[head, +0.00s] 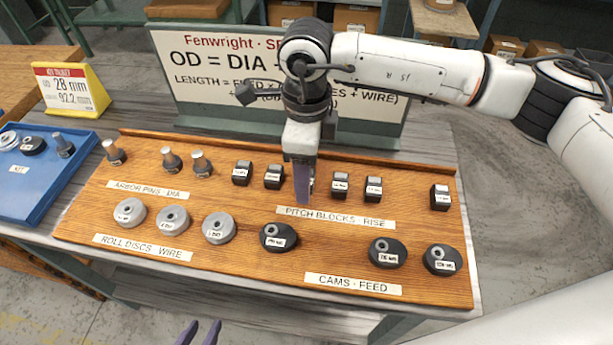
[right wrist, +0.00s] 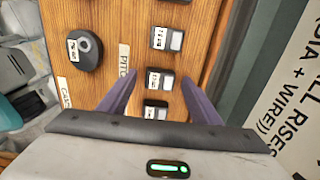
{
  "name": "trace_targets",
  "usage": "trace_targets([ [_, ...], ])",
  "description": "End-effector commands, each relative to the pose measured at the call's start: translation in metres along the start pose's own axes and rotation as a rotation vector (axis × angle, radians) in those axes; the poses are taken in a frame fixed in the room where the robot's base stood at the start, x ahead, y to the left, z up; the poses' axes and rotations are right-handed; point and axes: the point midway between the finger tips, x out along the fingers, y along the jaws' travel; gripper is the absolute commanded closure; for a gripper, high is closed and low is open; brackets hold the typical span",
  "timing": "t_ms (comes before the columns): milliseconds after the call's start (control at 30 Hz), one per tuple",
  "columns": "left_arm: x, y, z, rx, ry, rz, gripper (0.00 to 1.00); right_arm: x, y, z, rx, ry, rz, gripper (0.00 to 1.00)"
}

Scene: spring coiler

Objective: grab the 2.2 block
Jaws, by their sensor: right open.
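Small dark pitch blocks with white labels stand in a row on the wooden board; I cannot read which says 2.2. In the head view they include one block (head: 242,173), a second (head: 273,176), a third (head: 340,185), a fourth (head: 373,188) and one at the far right (head: 440,197). My right gripper (head: 305,190) points down over the row, between the second and third. In the right wrist view its fingers are apart, with a block (right wrist: 160,79) showing between them, not visibly gripped. My left gripper (head: 200,333) shows only two separated fingertips at the bottom edge.
Arbor pins (head: 171,160) and roll discs (head: 172,219) stand at the left of the board, dark cams (head: 388,252) along its front. A blue tray (head: 50,195) lies left, below a yellow sign stand (head: 95,85). A large sign (head: 235,95) rises behind the board.

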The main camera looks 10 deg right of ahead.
Motion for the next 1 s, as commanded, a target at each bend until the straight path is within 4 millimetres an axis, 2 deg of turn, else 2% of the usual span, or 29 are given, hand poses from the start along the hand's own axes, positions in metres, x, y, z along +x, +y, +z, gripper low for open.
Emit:
trace_targets([
  [133, 0.001, 0.0, -0.002, 0.001, 0.003, 0.0, 0.69, 0.0, 0.0, 0.0, -0.001, 0.0, 0.0, 0.42],
  [433, 0.0, 0.0, 0.0, 0.0, 0.0, 0.0, 0.69, 0.0, 0.0, 0.0, -0.001, 0.0, 0.0, 0.93],
  [667, -0.001, 0.001, 0.003, -0.001, -0.005, 0.001, 0.69, -0.002, 0.0, 0.001, -0.001, -0.001, -0.001, 0.94],
  [767, 0.0, 0.001, 0.005, -0.001, -0.006, 0.001, 0.69, -0.009, 0.0, 0.001, -0.001, -0.002, -0.001, 0.94],
  [1000, 0.004, 0.0, 0.01, -0.001, -0.007, 0.0, 0.69, -0.054, -0.001, 0.001, -0.003, -0.005, -0.004, 0.94],
])
